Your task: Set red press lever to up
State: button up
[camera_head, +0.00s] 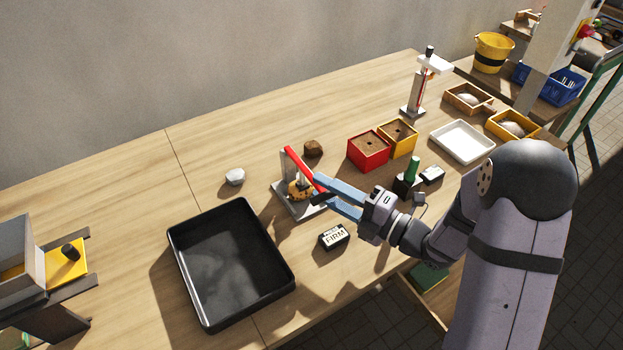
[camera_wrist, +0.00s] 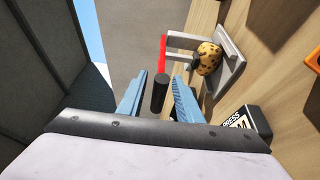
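The red press lever (camera_head: 303,167) slopes down from the top of the grey press stand (camera_head: 289,206) toward my gripper. In the wrist view the red lever (camera_wrist: 162,52) ends in a black handle (camera_wrist: 160,93). My gripper (camera_head: 319,190) has its two blue fingers apart at the lever's low end. In the wrist view the handle lies between the fingers of my gripper (camera_wrist: 160,82), with a gap visible on both sides. A speckled yellow-brown potato (camera_head: 299,188) sits in the press; it also shows in the wrist view (camera_wrist: 208,58).
A brown lump (camera_head: 313,149) and a pale stone (camera_head: 235,177) lie nearby. Red (camera_head: 368,158) and yellow (camera_head: 411,144) boxes stand to the right.

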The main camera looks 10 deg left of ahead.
aim_at(311, 183)
jog(key=shift+p+x, duration=0.5)
jog(key=shift+x, duration=1.55)
grip_shut()
